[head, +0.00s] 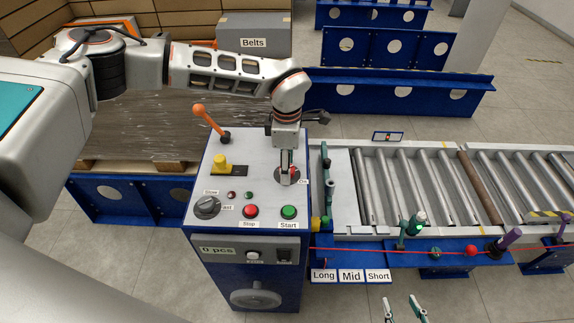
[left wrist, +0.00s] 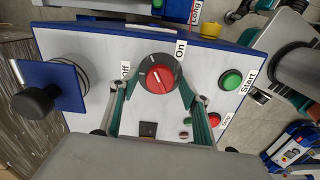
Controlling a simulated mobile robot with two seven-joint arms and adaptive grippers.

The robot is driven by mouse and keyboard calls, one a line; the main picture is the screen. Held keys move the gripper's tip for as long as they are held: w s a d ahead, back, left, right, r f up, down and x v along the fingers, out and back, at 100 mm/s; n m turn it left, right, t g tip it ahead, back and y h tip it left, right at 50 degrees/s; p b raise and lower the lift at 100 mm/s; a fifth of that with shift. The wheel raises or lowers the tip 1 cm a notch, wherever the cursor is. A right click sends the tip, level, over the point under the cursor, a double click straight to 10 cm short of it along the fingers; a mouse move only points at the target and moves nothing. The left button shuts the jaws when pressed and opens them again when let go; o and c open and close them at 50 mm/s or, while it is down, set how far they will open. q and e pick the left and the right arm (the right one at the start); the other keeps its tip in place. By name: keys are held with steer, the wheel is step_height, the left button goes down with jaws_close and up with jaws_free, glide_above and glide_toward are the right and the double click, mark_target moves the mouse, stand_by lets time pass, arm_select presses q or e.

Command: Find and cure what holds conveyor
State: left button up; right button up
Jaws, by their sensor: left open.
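My left gripper (head: 287,172) points down at the panel of the blue control console (head: 255,275). In the left wrist view its open teal fingers (left wrist: 155,88) stand on either side of the red rotary switch (left wrist: 160,77), between the labels Off and On; contact cannot be told. The switch is mostly hidden in the head view. My right gripper (head: 405,310) shows only its tips, apart, at the bottom edge. The console also carries a red Stop button (head: 250,211), a green Start button (head: 289,212) and a "0 pcs" display (head: 218,250). The roller conveyor (head: 410,185) runs off to the right.
An orange-knobbed lever (head: 208,118), a yellow knob (head: 221,163) and a speed dial (head: 207,206) stand on the console. A grey Belts box (head: 252,35) stands behind.

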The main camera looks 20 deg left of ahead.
arm_select(q)
step_height(320, 180, up, 12)
stand_by(0.4)
steer(key=shift+f, duration=0.1)
stand_by(0.3)
